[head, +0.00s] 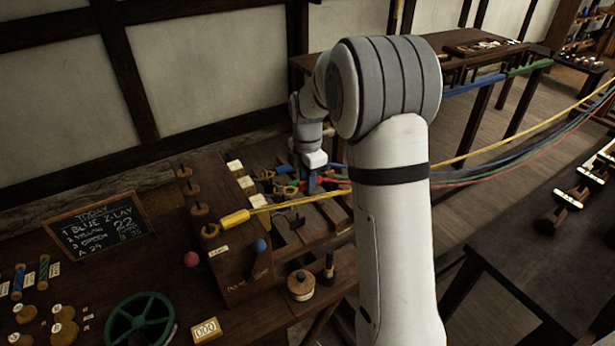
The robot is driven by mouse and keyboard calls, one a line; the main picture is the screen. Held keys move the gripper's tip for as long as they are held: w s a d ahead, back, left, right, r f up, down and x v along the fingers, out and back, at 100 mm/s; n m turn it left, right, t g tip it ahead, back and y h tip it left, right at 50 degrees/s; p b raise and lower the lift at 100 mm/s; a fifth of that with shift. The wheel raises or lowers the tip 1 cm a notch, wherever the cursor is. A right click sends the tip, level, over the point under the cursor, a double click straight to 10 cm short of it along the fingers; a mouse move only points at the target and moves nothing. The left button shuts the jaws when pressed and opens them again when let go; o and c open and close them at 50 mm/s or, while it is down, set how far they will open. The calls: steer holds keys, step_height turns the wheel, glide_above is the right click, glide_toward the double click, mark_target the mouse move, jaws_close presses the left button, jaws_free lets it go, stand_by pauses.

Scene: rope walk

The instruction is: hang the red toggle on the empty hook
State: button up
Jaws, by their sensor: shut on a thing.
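My gripper (311,186) is at the far end of the arm, low over the rope fittings on the bench. Its fingers are small here and close around the red toggle (326,182), which shows only partly beside them, with a red rope running right. A blue toggle (282,169) lies just left of the gripper. A yellow toggle (236,217) with its yellow rope sits nearer, at the dark wooden block (232,268). I cannot make out which hook is empty.
A chalkboard (98,226), a green wheel (140,320) and several bobbins lie at the left. A wooden spool (301,285) stands in front of the fittings. Yellow, blue, green and red ropes stretch right across the aisle. My arm hides part of the bench.

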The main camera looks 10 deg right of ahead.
steer(key=shift+s+f+b, duration=0.1)
steer(key=shift+f+b, duration=1.55)
steer(key=shift+f, duration=1.05)
steer(key=o, duration=0.9)
steer(key=shift+r+p, duration=2.6)
steer(key=shift+r, duration=1.35)
